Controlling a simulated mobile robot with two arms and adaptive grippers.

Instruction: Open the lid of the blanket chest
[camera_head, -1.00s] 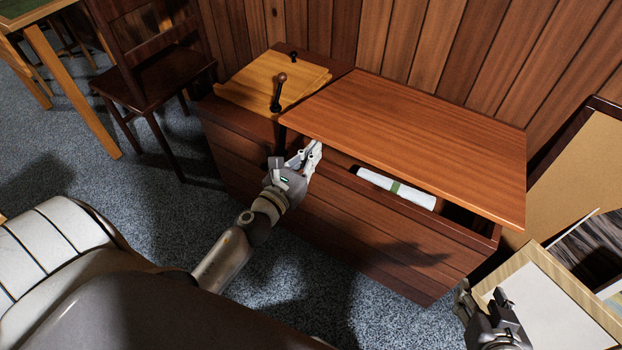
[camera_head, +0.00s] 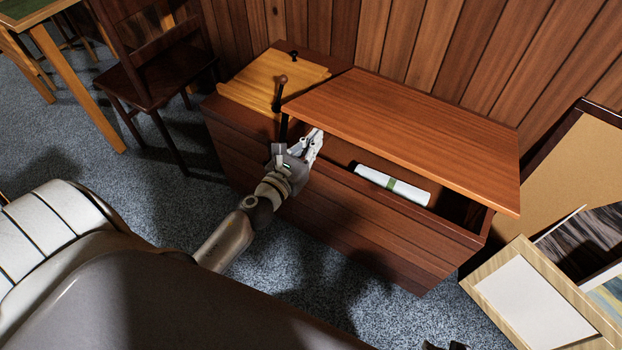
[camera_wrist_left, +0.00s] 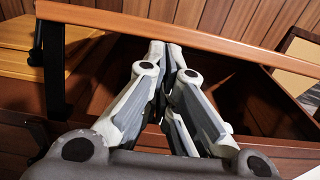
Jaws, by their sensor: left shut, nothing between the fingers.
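The blanket chest (camera_head: 350,232) stands against the wall. Its reddish-brown lid (camera_head: 410,130) is partly raised, with a gap along the front. In the left wrist view the lid's front edge (camera_wrist_left: 230,47) crosses the top of the picture. My left gripper (camera_head: 316,136) is shut and empty at the front left of the opening, under the lid's edge. In the wrist view its fingertips (camera_wrist_left: 166,48) are close together just at the edge; I cannot tell whether they touch it. Only a dark sliver of what may be my right gripper (camera_head: 446,346) shows at the bottom.
A white roll with a green band (camera_head: 392,185) lies inside the chest. A yellowish wooden board (camera_head: 262,80) with a dark-handled lever (camera_head: 281,92) is left of the lid. A chair (camera_head: 155,75) stands left, and framed pictures (camera_head: 535,305) lean at the right.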

